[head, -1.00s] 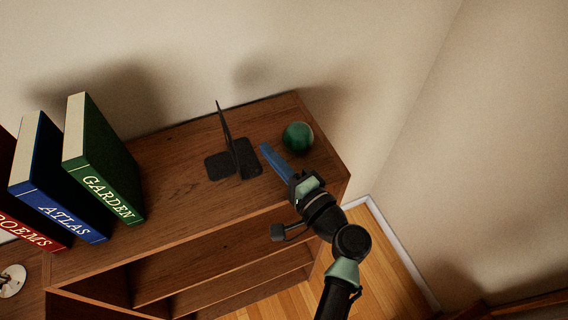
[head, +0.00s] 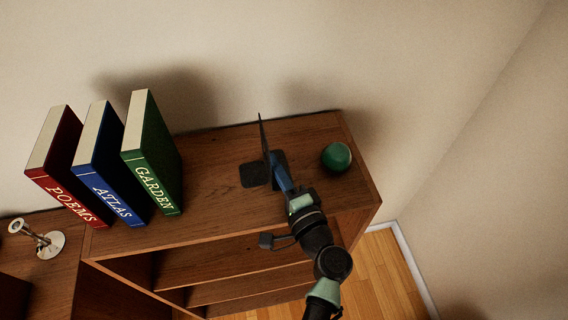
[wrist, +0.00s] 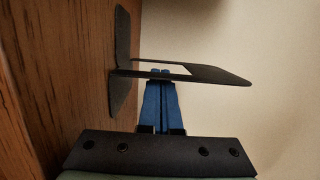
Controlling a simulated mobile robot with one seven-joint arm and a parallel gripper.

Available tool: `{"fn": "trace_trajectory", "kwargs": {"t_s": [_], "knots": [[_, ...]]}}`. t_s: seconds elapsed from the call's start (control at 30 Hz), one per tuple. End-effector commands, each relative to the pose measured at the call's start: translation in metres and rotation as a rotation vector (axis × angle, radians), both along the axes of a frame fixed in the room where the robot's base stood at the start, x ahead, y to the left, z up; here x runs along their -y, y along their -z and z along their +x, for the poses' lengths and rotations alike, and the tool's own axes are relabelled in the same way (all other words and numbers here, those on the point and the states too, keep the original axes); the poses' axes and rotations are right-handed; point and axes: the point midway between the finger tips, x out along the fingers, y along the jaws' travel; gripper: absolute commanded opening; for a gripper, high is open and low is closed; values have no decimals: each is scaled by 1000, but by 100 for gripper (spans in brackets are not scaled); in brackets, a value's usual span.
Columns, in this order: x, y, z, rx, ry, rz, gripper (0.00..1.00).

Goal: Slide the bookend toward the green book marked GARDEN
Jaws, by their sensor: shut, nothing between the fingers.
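The black metal bookend (head: 254,175) stands upright on the wooden shelf top, right of the green GARDEN book (head: 154,160), with bare wood between them. My gripper (head: 277,158), with blue fingers, is shut and empty at the right side of the bookend's upright plate. In the wrist view the closed fingertips (wrist: 160,73) are right at the plate (wrist: 215,74) and overlap its edge and cut-out. I cannot tell whether they touch it. The fingers hide part of the bookend's base in the head view.
The blue ATLAS book (head: 108,170) and red POEMS book (head: 62,170) stand left of GARDEN. A green ball (head: 337,157) sits right of my gripper near the shelf's right end. A shiny metal object (head: 46,243) is at the lower left. The wall is behind.

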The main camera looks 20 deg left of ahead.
Motion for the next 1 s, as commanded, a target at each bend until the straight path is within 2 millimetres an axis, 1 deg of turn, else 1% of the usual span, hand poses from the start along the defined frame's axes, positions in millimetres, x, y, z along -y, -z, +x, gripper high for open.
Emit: {"fn": "trace_trajectory", "kwargs": {"t_s": [0.03,0.2,0.3,0.4,0.53,0.87,1.0], "knots": [[-14,4,-10,-1,-11,0,0],[-55,4,-37,-1,-12,1,0],[-73,4,-49,-1,-11,1,0],[-85,2,-57,-1,-9,1,0],[-91,0,-60,-1,-7,2,0],[-90,0,-59,-1,-5,2,0],[-89,1,-55,1,-5,2,0]]}}
